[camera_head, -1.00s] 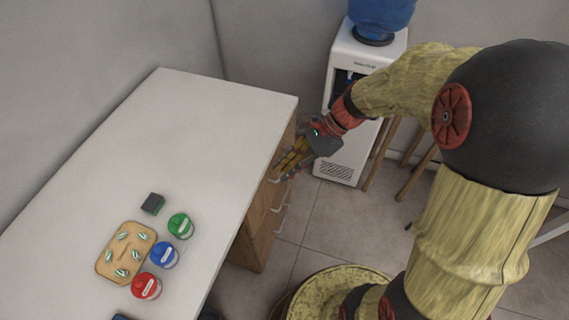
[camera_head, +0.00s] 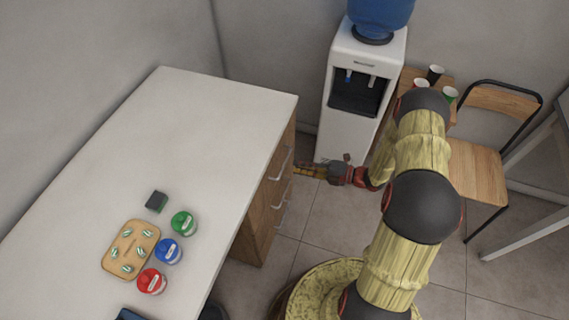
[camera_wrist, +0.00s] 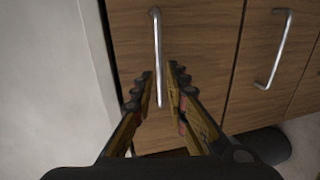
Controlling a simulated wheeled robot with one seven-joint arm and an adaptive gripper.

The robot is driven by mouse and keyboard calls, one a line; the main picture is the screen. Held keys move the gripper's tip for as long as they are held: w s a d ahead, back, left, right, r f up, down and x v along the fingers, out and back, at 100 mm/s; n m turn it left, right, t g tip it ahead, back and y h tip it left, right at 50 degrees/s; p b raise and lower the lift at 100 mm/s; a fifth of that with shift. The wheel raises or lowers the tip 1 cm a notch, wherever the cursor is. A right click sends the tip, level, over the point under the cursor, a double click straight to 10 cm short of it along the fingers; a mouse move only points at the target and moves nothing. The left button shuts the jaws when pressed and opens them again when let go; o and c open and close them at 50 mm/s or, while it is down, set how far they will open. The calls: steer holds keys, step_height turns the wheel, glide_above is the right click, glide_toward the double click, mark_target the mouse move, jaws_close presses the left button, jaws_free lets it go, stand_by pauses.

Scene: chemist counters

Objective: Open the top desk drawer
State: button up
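The desk (camera_head: 185,130) has a white top and a wooden drawer stack under its right end. The top drawer (camera_wrist: 199,50) has a wooden front and a metal bar handle (camera_wrist: 157,60), and looks shut. In the head view this handle (camera_head: 281,165) shows just under the desk top. My gripper (camera_wrist: 161,80) is open and empty in the wrist view, with one finger on each side of the lower part of the handle. I cannot tell whether the fingers touch it. In the head view my gripper (camera_head: 308,170) is beside the drawer fronts.
A lower drawer handle (camera_wrist: 273,50) is to the right in the wrist view. A water dispenser (camera_head: 350,130) stands behind my gripper. A wooden chair (camera_head: 475,170) is at the right. Jars and a tray (camera_head: 108,262) are on the desk.

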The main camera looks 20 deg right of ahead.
mark_target(285, 163)
steer(key=b+x, duration=0.1)
steer(key=x, duration=0.5)
steer(key=shift+w+a, duration=0.2)
steer(key=shift+a, duration=0.15)
steer(key=shift+c, duration=0.8)
jaws_close()
steer(key=shift+s+d, duration=0.15)
steer(key=f+p+v, duration=0.2)
steer(key=f+v, duration=0.1)
steer(key=v, duration=1.2)
steer(key=d+f+p+v, duration=0.1)
steer(key=f+p+v, duration=0.1)
steer(key=v, duration=1.3)
steer(key=shift+s+d+f, duration=0.2)
steer(key=shift+s+f, duration=0.35)
steer(key=shift+f, duration=0.1)
steer(key=shift+o, duration=0.8)
jaws_free()
